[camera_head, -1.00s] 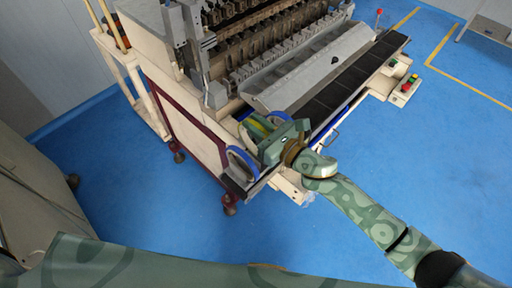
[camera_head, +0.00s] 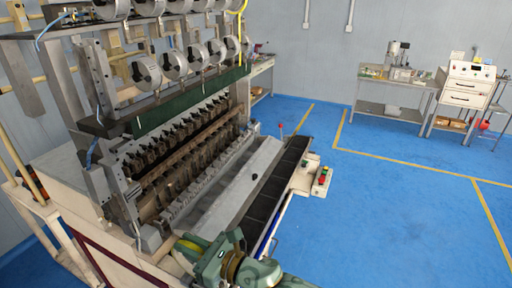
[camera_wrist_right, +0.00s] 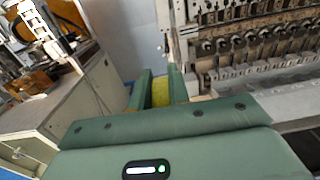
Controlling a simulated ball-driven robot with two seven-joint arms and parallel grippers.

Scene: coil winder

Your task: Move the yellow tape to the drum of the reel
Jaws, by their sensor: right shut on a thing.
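The yellow tape (camera_head: 187,245) is at the lower edge of the head view, between the fingers of my right gripper (camera_head: 188,252). In the right wrist view the tape (camera_wrist_right: 160,92) shows as a yellow band pinched between two green fingers (camera_wrist_right: 158,90). My right gripper is shut on it, beside the near end of the winder. Several grey reels (camera_head: 146,72) sit in rows on the upper frame of the machine; I cannot tell which is the task's reel. My left gripper is out of view.
The coil winder (camera_head: 180,190) fills the left, with a long dark tray (camera_head: 272,190) along its front and a button box (camera_head: 321,182). Blue floor (camera_head: 400,190) is clear to the right. Benches (camera_head: 390,100) and a cabinet (camera_head: 468,85) stand at the back wall.

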